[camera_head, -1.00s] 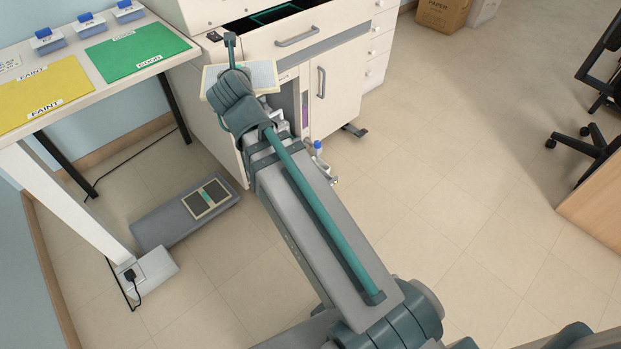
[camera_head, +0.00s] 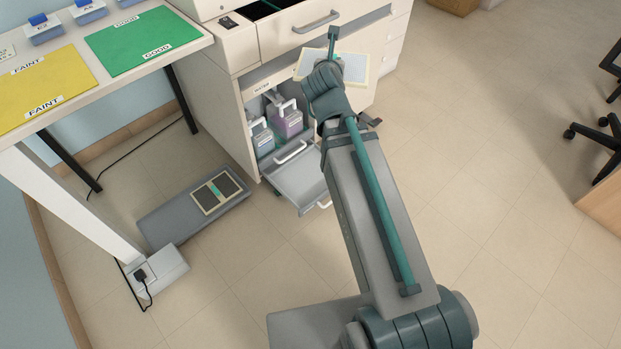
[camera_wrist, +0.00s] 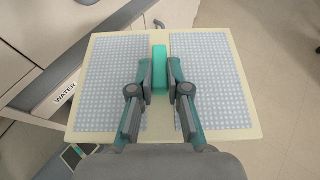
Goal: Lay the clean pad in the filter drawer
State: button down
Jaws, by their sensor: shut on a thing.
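The clean pad (camera_wrist: 215,85) has a cream frame, two pale blue-white dotted panels and a teal grip bar (camera_wrist: 160,70) down its middle. My gripper (camera_wrist: 160,82) is shut on that bar. In the head view the pad (camera_head: 355,68) is in front of the cabinet's right part, partly hidden by my gripper (camera_head: 332,62). The top drawer (camera_head: 325,30) is pulled out; only a little of its dark inside with a teal edge (camera_head: 268,5) shows at the top of the picture. I cannot see a pad seat in it.
Below, an open bay holds a bluish bottle (camera_head: 262,140) and a purple bottle (camera_head: 289,121), with a grey tray (camera_head: 300,182) sticking out. A dark-panelled pad (camera_head: 221,193) lies on a grey floor platform (camera_head: 160,222).

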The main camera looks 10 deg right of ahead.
jog(key=s+d+f+n+y+b, duration=0.1)
jog(key=d+f+b, duration=0.35)
jog(key=f, duration=1.15)
jog(key=s+d+f+b, duration=0.1)
jog(key=d+f, duration=0.6)
jog(key=f, duration=0.9)
jog(key=s+a+f+n+y+b, duration=0.1)
jog(key=a+f+n+y, duration=0.1)
jog(key=f, duration=0.3)
jog(key=s+a+f+n+y, duration=0.2)
jog(key=f+y, duration=0.1)
jog(key=f, duration=0.2)
jog(key=s+a+f+n+g+y, duration=0.1)
jog(key=s+a+n+y, duration=0.15)
jog(key=a, duration=0.25)
jog(key=s+a+f+n+y, duration=0.1)
jog(key=a+n+y, duration=0.2)
jog(key=a, duration=0.3)
jog(key=w+f+b, duration=0.2)
jog(key=w+f, duration=0.2)
jog(key=w+f+b, duration=0.2)
jog(key=w+f, duration=0.2)
jog(key=w, duration=0.1)
jog(key=w+f+b, duration=0.3)
jog(key=w+f, duration=0.1)
jog(key=w, duration=0.1)
jog(key=shift+a+f, duration=0.15)
jog(key=shift+a, duration=0.2)
jog(key=shift+f, duration=0.35)
